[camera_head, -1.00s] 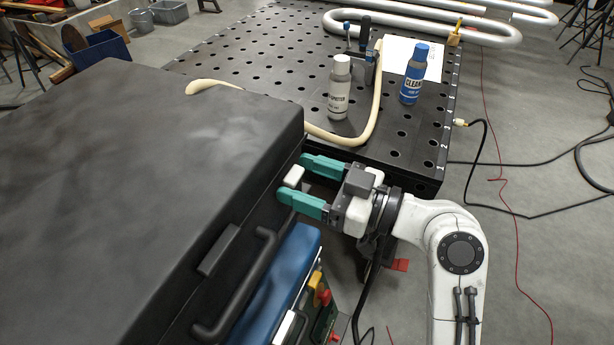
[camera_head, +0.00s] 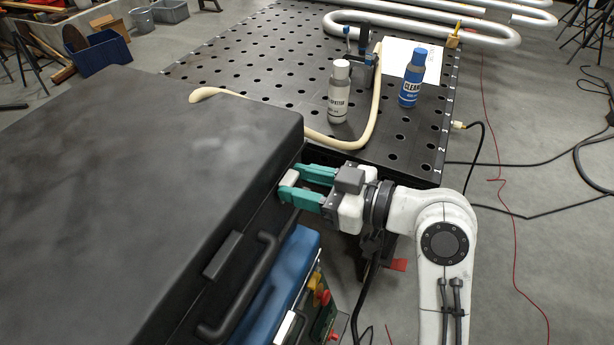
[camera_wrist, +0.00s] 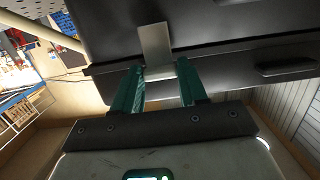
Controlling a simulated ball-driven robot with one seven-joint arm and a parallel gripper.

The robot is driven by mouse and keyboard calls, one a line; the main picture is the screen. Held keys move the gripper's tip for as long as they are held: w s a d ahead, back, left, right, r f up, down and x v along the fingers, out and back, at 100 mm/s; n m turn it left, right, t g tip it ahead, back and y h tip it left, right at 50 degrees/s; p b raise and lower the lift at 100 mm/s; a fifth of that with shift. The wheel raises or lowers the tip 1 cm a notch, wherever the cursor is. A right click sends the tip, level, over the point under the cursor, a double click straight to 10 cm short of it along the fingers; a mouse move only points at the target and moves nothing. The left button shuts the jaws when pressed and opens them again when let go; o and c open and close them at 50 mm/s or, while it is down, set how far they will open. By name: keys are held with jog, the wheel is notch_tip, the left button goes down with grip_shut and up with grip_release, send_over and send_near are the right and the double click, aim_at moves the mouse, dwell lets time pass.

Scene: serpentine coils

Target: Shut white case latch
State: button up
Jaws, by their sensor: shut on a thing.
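The large black case (camera_head: 150,170) fills the left of the head view, its lid lying down. The small white latch (camera_head: 290,177) is on the case's front side, near the right corner. In the wrist view the latch (camera_wrist: 155,43) is a pale plate across the seam between lid and body. My gripper (camera_head: 293,181), with green fingers, is shut on the latch, one finger on each side. The wrist view also shows the fingers (camera_wrist: 161,70) around the latch's lower end. That view does not clearly show whether the latch is fully seated.
A black handle (camera_head: 240,290) and a dark catch (camera_head: 222,256) are on the same side of the case. A perforated table (camera_head: 270,65) behind carries a grey bottle (camera_head: 339,92), a blue bottle (camera_head: 412,77) and a cream hose (camera_head: 374,105).

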jog(key=shift+w+a+r, duration=0.1)
jog(key=shift+a+r, duration=0.1)
jog(key=o, duration=1.1)
jog(key=shift+a, duration=0.1)
jog(key=shift+c, duration=0.2)
jog(key=shift+f, duration=0.1)
jog(key=shift+d, duration=0.4)
jog(key=b+v, duration=0.2)
jog(key=v, duration=0.8)
jog(key=shift+r, duration=0.25)
